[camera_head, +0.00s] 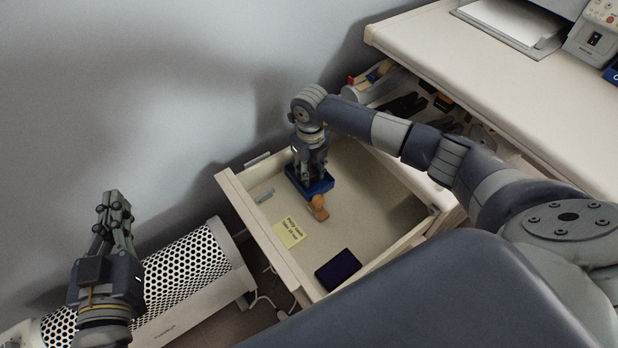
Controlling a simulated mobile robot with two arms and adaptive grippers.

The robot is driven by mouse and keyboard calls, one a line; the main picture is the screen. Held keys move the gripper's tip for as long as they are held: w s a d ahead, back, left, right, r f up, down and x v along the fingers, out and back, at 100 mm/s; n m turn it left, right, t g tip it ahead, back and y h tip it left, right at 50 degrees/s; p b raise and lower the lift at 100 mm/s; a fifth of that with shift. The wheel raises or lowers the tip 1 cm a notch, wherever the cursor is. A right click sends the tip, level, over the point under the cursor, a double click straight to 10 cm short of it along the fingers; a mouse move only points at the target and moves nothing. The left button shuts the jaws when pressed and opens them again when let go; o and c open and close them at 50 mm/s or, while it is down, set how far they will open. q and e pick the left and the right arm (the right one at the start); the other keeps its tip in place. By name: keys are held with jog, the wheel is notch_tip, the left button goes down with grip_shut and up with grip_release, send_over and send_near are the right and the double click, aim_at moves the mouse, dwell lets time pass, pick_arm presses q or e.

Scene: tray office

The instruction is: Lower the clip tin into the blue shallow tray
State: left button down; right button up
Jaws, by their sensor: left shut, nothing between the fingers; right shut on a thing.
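The blue shallow tray (325,188) lies in the open drawer, toward its back left. My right gripper (313,178) points down into the tray and is shut on the clip tin. The tin is hidden by the fingers and the tray wall, so I cannot tell whether it touches the tray floor. My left gripper (115,200) is shut and empty, raised at the left, well apart from the drawer.
The drawer (268,238) also holds a wooden object (318,208) touching or close by the tray, a yellow note (289,232), a dark flat device (338,269) and a small grey item (265,196). A perforated white heater (190,270) stands at the left; a desk (470,70) is at the right.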

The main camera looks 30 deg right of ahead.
pick_arm(q)
jog(key=shift+r, duration=0.35)
pick_arm(e)
jog(key=shift+f, duration=0.1)
jog(key=o, duration=1.2)
jog(key=shift+c, duration=0.2)
pick_arm(q)
jog(key=shift+f, duration=0.1)
